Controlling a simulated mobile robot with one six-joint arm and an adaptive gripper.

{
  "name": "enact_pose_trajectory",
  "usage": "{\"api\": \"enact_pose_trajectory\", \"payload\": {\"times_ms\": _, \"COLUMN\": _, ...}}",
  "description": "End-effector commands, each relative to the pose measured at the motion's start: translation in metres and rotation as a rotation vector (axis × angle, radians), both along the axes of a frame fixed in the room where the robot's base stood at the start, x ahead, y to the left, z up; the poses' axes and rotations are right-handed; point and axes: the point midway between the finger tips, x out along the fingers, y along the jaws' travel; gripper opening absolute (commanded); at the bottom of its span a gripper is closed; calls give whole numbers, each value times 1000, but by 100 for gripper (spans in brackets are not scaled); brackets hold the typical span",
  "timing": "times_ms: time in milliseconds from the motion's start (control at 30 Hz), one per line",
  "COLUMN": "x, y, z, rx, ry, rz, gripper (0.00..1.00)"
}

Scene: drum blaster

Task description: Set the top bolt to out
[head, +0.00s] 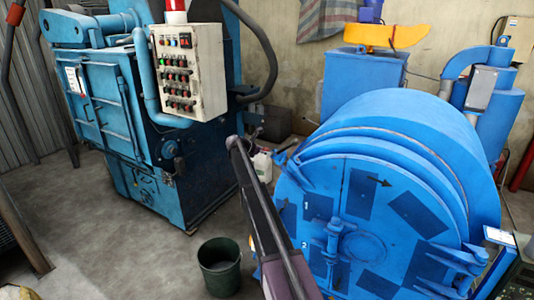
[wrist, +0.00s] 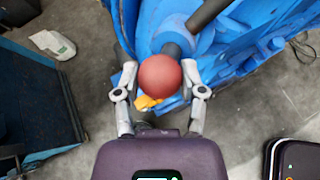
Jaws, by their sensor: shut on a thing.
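The wrist view shows a red ball knob (wrist: 159,76) on a short dark stem beside the blue machine. My gripper (wrist: 159,82) has its two fingers on either side of the knob, shut on it. I take the knob to be the top bolt's handle, but the bolt's body is mostly hidden. In the head view the blue drum (head: 405,135) has a round door (head: 345,180) with dark panels, arrows and a central latch. Blue fittings (head: 290,170) sit at the door's upper left edge. My purple arm link covers the area beside them, and the knob and my fingers cannot be made out there.
A teal machine with a button panel (head: 188,70) stands at the left. A dark bucket (head: 219,266) and a white jug (head: 262,165) stand on the floor. A dark bar (wrist: 208,14) passes above the knob in the wrist view. Floor between the machines is partly clear.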

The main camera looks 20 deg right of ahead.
Motion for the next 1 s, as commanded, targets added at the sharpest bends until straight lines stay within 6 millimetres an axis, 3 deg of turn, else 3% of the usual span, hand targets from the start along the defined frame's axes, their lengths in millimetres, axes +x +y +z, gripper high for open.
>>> {"api": "enact_pose_trajectory", "payload": {"times_ms": 467, "x": 2, "y": -11, "z": 2, "rx": -6, "ry": -3, "rz": -2, "gripper": 0}}
{"api": "enact_pose_trajectory", "payload": {"times_ms": 500, "x": 2, "y": -12, "z": 2, "rx": -6, "ry": -2, "rz": -3, "gripper": 56}}
{"api": "enact_pose_trajectory", "payload": {"times_ms": 600, "x": 1, "y": -13, "z": 2, "rx": -6, "ry": -1, "rz": -5, "gripper": 85}}
{"api": "enact_pose_trajectory", "payload": {"times_ms": 1000, "x": -1, "y": -14, "z": 2, "rx": -4, "ry": 0, "rz": -9, "gripper": 87}}
